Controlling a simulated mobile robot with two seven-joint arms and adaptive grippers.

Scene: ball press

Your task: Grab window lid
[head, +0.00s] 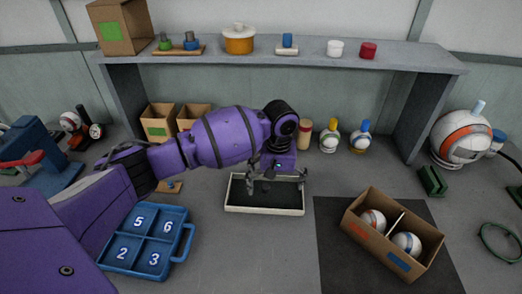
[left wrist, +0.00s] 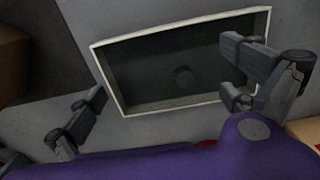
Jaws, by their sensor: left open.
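The window lid (head: 264,208) looks like a dark rectangular panel with a pale frame, lying flat at the middle of the grey table. In the left wrist view the lid (left wrist: 150,78) shows a small dark round knob (left wrist: 184,76) near its middle. My left gripper (head: 277,180) is open and empty above the lid, fingers pointing down. In the left wrist view its fingers (left wrist: 165,92) are spread wide, one past the lid's left edge and one over its right part. The gripper hides part of the lid in the head view. My right gripper is not in view.
A blue numbered tray (head: 186,233) stands left of the lid. A cardboard box (head: 355,235) with two balls sits on a dark mat (head: 335,268) at the right. A grey shelf (head: 290,58) with pots and blocks spans the back. Bottle-like balls (head: 330,140) stand behind.

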